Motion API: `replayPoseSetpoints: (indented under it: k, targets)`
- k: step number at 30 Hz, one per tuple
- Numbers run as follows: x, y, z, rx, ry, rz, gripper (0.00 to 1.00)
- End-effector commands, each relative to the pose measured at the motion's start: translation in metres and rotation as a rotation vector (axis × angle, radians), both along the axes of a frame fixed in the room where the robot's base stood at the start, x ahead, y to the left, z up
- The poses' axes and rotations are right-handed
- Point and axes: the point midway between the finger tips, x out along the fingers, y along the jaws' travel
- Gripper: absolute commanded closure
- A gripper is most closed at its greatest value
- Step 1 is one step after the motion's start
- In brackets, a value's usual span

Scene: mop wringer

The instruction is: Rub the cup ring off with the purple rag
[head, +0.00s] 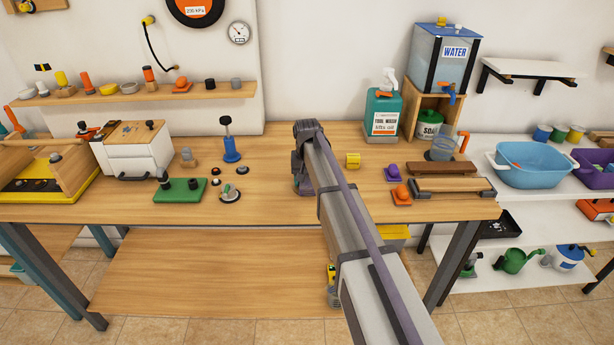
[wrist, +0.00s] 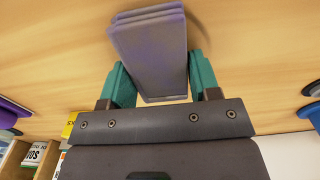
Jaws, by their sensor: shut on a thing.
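The purple rag (wrist: 150,42) is a folded, greyish-purple pad between the two teal fingers of my gripper (wrist: 157,82) in the wrist view. My gripper is shut on it, with the rag's far end reaching past the fingertips over the wooden bench top (wrist: 255,50). I cannot tell whether the rag touches the wood. A faint darker arc shows on the wood just right of the rag; I cannot tell whether it is the cup ring or a shadow.
Left are a blue-based plunger (head: 231,150) and a green plate (head: 181,191). Bare wood lies between the plunger and my arm.

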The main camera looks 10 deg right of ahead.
Motion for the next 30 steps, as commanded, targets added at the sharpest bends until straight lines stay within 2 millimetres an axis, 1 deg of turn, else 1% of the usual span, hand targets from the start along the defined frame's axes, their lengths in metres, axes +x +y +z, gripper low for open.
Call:
replayPoseSetpoints:
  k: [1, 3, 8, 10, 15, 17, 21, 26, 30]
  targets:
    - [-0.007, 0.001, 0.001, 0.000, 0.000, 0.000, 0.70]
    - [-0.012, 0.002, 0.001, 0.000, -0.001, 0.000, 0.70]
    - [-0.013, 0.002, 0.001, 0.000, -0.001, 0.000, 0.70]
    - [-0.017, 0.003, 0.001, 0.000, -0.001, 0.000, 0.70]
    - [-0.034, 0.006, -0.001, 0.000, -0.001, 0.000, 0.70]
    - [-0.037, 0.007, -0.001, 0.000, -0.002, 0.000, 0.70]
    - [-0.038, 0.008, -0.001, 0.000, -0.001, 0.000, 0.70]
    - [-0.036, 0.016, 0.001, 0.000, -0.001, 0.002, 0.70]
    - [-0.032, 0.015, 0.000, 0.000, -0.002, 0.001, 0.70]
